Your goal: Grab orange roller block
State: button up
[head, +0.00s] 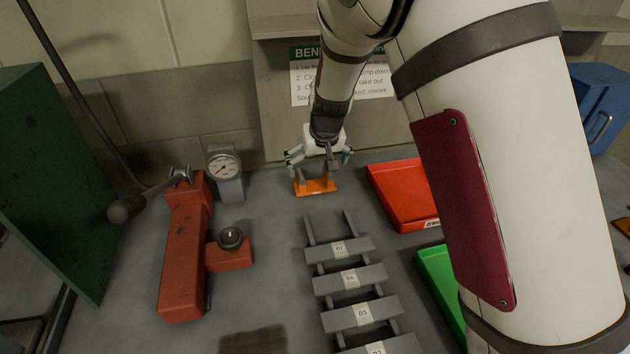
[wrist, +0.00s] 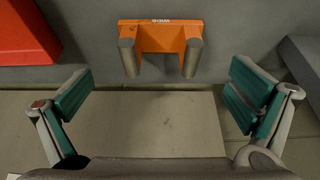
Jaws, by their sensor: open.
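The orange roller block (head: 316,187) sits on the grey bench, beyond the far end of the rack. In the wrist view the orange roller block (wrist: 161,40) is at the top centre, with two grey cylindrical rollers at its left and right sides and small lettering on its edge. My gripper (head: 318,160) is over the block in the head view, its fingers spread. In the wrist view my open gripper (wrist: 160,98) has teal finger pads to the left and right, with nothing between them. The block lies ahead of the fingertips there, and I see no contact.
A grey rack with labelled bars (head: 350,278) stands nearer. Right of it are a red tray (head: 385,185) and a green tray (head: 436,280), partly behind my arm. A red clamp fixture (head: 184,250) and a dial gauge (head: 226,172) stand left. A signed wall panel is behind.

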aim_at(314, 182)
jog(key=shift+x, duration=3.25)
jog(key=shift+a, duration=0.1)
jog(key=shift+c, duration=0.6)
jog(key=c, duration=1.8)
jog(key=shift+w+r, duration=0.1)
jog(key=shift+r, duration=0.05)
